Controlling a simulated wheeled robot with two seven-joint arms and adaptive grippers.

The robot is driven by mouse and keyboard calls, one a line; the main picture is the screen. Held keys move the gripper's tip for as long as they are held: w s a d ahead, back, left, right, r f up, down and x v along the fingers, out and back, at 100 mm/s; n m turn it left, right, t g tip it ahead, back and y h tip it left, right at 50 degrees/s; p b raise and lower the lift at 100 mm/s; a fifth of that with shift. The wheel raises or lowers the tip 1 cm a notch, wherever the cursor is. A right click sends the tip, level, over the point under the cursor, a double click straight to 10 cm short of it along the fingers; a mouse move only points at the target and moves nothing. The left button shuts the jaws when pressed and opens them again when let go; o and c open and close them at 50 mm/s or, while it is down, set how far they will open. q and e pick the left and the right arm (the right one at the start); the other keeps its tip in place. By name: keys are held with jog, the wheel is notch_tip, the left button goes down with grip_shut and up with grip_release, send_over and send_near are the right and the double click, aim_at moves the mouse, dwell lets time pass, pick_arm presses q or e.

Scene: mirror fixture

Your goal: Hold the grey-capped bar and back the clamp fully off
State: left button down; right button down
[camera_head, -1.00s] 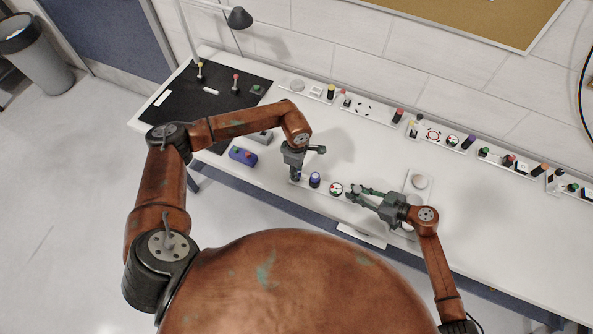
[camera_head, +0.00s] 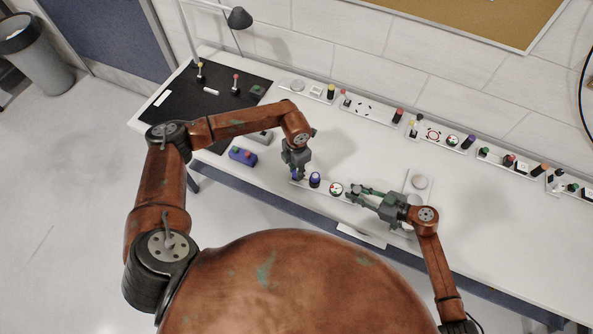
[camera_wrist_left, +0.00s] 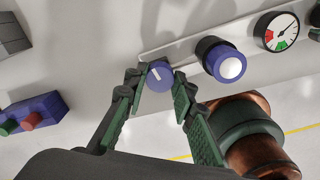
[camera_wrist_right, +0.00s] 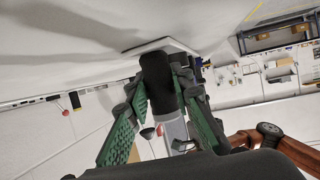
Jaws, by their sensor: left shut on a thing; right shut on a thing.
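My left gripper (camera_head: 297,174) points down at the near strip on the bench. In the left wrist view its fingers (camera_wrist_left: 157,86) are shut around a round blue knob (camera_wrist_left: 160,76) with a white line on its face. My right gripper (camera_head: 354,191) reaches in from the right at the strip's other end. In the right wrist view its fingers (camera_wrist_right: 165,92) are shut on a bar with a black body (camera_wrist_right: 158,78) and a grey end (camera_wrist_right: 174,130). The bar's far end meets a pale plate (camera_wrist_right: 165,46). No separate clamp can be made out.
Beside the blue knob are a blue-capped button (camera_wrist_left: 224,62) and a dial gauge (camera_wrist_left: 277,32). A blue box (camera_head: 242,155) with coloured buttons stands left of my left gripper. More panels (camera_head: 433,134) line the wall. The bench middle (camera_head: 365,150) is clear.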

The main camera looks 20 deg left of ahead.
pick_arm(q)
jog(key=n, duration=0.6)
jog(key=shift+n, duration=0.3)
jog(key=n, duration=0.6)
jog(key=shift+n, duration=0.3)
jog(key=c, duration=1.6)
grip_release()
notch_tip(320, 180, up, 12)
